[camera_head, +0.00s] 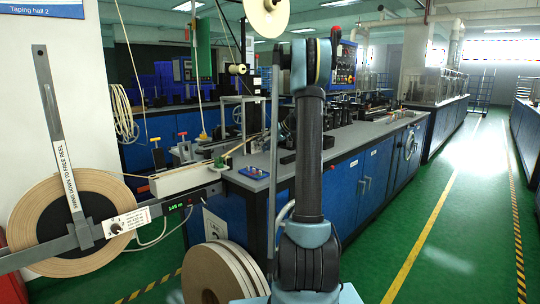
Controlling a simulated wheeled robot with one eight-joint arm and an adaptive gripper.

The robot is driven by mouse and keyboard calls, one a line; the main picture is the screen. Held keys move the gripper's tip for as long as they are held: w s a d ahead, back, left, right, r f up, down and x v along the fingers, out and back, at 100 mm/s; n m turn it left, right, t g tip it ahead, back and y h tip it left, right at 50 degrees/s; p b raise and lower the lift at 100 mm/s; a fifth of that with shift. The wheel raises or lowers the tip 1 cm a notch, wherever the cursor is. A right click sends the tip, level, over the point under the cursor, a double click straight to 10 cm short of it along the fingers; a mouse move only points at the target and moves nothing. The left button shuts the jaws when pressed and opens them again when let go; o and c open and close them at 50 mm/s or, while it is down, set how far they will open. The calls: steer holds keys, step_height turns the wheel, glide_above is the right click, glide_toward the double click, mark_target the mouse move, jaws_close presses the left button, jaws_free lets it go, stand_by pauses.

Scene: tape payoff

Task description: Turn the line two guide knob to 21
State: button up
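A small dark knob (116,228) sits on a white dial plate (127,222) on the grey arm of the tape payoff at the left. The marks on the plate are too small to read, and I cannot tell which line the knob belongs to. A large tan tape reel (95,187) stands behind that grey arm. A small display (178,206) with green digits, apparently 145 m, is to the right of the plate. My arm stands upright right of centre, well away from the knob. I cannot make out my gripper's fingers.
A grey-topped blue workbench (345,145) with machinery runs behind my arm. Tan reels (212,275) stand on the floor at its near end. A white cable (155,240) hangs below the display. A green aisle with yellow lines (425,235) is clear at the right.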

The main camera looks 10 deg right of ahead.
steer(key=h, duration=0.1)
steer(key=n+t, duration=0.1)
steer(key=h, duration=0.1)
steer(key=shift+s+a+r+n+t+h, duration=0.1)
steer(key=shift+s+a+n+t+h, duration=0.2)
steer(key=shift+a+n, duration=0.1)
steer(key=t+h, duration=0.1)
steer(key=n+h, duration=0.1)
steer(key=shift+s+a+n+t+h, duration=0.1)
steer(key=shift+a+n+t+h, duration=0.2)
steer(key=shift+t, duration=0.1)
steer(key=shift+s+d+r, duration=0.2)
steer(key=shift+s+d, duration=0.05)
steer(key=v, duration=1.7)
steer(key=s+a+f, duration=0.1)
steer(key=s+f, duration=0.1)
steer(key=s, duration=0.3)
steer(key=s+a+f+m+g, duration=0.1)
steer(key=s+a+f, duration=0.1)
steer(key=s, duration=0.3)
steer(key=s+a+f+m+g, duration=0.1)
steer(key=s+a+f, duration=0.1)
steer(key=s, duration=0.3)
steer(key=shift+s+f+h, duration=0.3)
steer(key=shift+s+f, duration=0.1)
steer(key=shift+f, duration=0.05)
steer(key=shift+s+f, duration=0.2)
steer(key=shift+s, duration=0.3)
